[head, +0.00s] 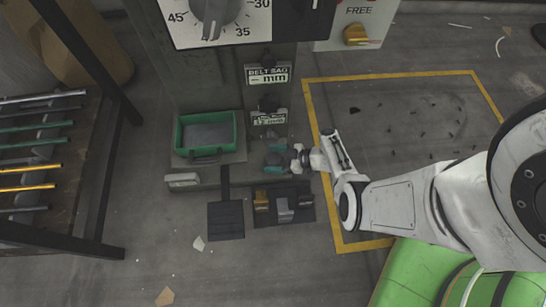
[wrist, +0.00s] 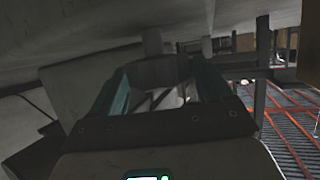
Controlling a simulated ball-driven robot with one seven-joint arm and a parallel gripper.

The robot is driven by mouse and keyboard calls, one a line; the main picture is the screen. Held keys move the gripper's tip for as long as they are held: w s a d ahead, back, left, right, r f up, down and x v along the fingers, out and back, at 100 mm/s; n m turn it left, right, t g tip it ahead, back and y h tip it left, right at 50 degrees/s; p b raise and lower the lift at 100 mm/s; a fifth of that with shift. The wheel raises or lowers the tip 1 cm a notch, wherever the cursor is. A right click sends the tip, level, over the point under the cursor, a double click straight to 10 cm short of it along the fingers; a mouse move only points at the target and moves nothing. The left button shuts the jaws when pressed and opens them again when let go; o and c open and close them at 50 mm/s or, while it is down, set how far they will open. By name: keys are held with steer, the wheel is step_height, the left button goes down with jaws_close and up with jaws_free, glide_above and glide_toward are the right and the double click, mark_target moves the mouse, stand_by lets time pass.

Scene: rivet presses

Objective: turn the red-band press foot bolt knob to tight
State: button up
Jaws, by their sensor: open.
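My gripper (head: 274,160) is low at the right front foot of the grey machine (head: 205,85) in the head view. Its teal fingers are open in the wrist view (wrist: 163,82). A dark rounded piece (wrist: 160,70) shows between or just beyond the fingers, below a short vertical post (wrist: 152,40). It may be the foot bolt knob, but I cannot tell, nor whether the fingers touch it. In the head view the gripper and machine hide that spot. I see no red band in either view, and no tight mark.
A green tray (head: 236,133) sits on the machine base. Several pedals (head: 284,214) and a dark plate (head: 226,228) lie in front. A rack with rods (head: 85,190) stands left. A yellow knob (head: 356,36) sits under FREE. Floor inside the yellow outline (head: 395,75) is mostly clear.

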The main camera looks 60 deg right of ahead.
steer(key=shift+w+a+f, duration=0.1)
steer(key=shift+w, duration=0.1)
steer(key=c, duration=1)
steer(key=shift+o, duration=0.2)
steer(key=shift+s, duration=0.1)
steer(key=m+h, duration=0.2)
steer(key=h, duration=0.1)
steer(key=shift+a+m+t, duration=0.1)
steer(key=shift+m+t, duration=0.3)
steer(key=m+h, duration=0.1)
steer(key=h, duration=0.1)
steer(key=m+h, duration=0.1)
steer(key=m, duration=0.1)
steer(key=m+h, duration=0.1)
steer(key=h, duration=0.1)
steer(key=shift+d+m+h, duration=0.25)
steer(key=shift+m+h, duration=0.05)
steer(key=shift+g, duration=0.3)
